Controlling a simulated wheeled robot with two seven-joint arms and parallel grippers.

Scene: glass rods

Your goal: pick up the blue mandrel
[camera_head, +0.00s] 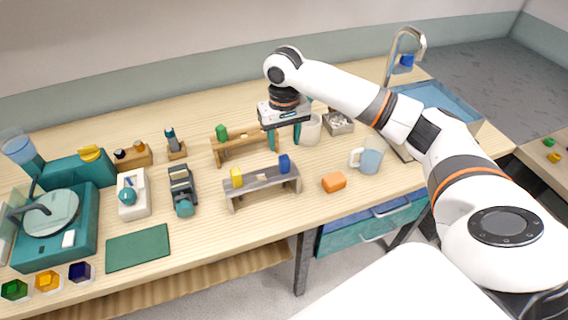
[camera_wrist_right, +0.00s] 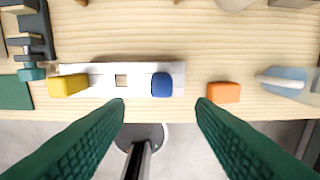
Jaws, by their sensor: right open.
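The blue mandrel (camera_head: 285,163) stands at the right end of a grey rack (camera_head: 262,182). It also shows in the right wrist view (camera_wrist_right: 161,85) on the pale top of the rack, centred in line with the gap between my fingers. My right gripper (camera_head: 285,138) is open and empty, above and behind the grey rack in the head view. In the right wrist view its two green fingers (camera_wrist_right: 160,105) are wide apart and touch nothing. My left gripper is not in view.
A yellow piece (camera_head: 237,178) stands at the rack's left end. An orange block (camera_head: 334,182) and a mug (camera_head: 370,161) are to the right. A wooden rack (camera_head: 232,153) with a green piece (camera_head: 221,133) is behind. Bare table lies in front.

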